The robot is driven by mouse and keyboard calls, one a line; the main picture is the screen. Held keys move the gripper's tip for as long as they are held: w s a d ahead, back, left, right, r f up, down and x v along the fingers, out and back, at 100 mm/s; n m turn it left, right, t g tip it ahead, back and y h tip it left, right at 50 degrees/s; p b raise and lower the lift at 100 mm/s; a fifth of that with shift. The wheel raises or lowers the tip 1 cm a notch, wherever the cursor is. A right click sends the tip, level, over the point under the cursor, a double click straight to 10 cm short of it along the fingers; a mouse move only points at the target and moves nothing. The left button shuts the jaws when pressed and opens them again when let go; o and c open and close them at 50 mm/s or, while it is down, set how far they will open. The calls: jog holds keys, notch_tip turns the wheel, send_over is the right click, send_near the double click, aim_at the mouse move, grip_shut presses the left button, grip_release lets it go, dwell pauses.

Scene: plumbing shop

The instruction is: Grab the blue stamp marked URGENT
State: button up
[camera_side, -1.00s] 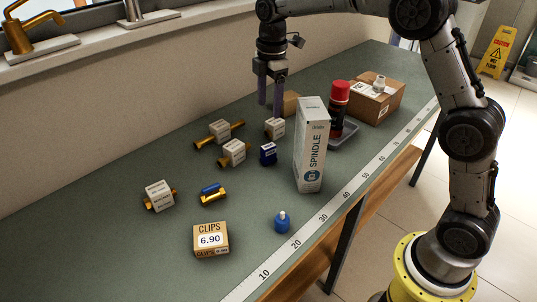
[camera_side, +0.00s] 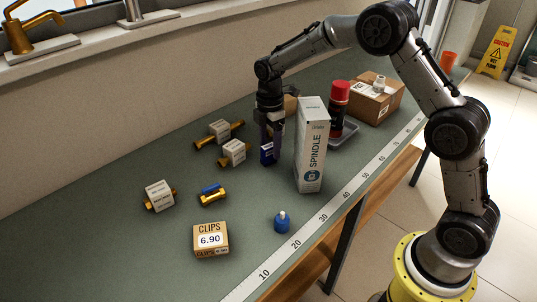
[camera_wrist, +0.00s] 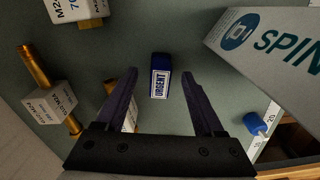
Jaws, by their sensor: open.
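The blue stamp (camera_side: 267,153) stands on the green bench, left of the tall white SPINDLE box. In the wrist view the stamp (camera_wrist: 160,66) shows a white label reading URGENT and lies in the gap between my fingertips, with bare bench on both sides of it. My gripper (camera_side: 271,138) is pointed down at the stamp and partly covers it in the side view. In the wrist view my gripper (camera_wrist: 160,76) is open, its two purple fingers apart and nothing held. I cannot tell how far the fingertips are above the bench.
The SPINDLE box (camera_side: 312,145) stands close to the right of my gripper. A labelled brass fitting (camera_side: 234,152) lies to the left. A CLIPS box (camera_side: 211,240), a blue-handled valve (camera_side: 212,195) and a small blue bottle (camera_side: 282,223) are nearer the camera. Bare bench lies between them.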

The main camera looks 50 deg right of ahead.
aim_at(270, 145)
jog(key=shift+f, duration=1.5)
jog(key=shift+c, duration=0.3)
grip_shut()
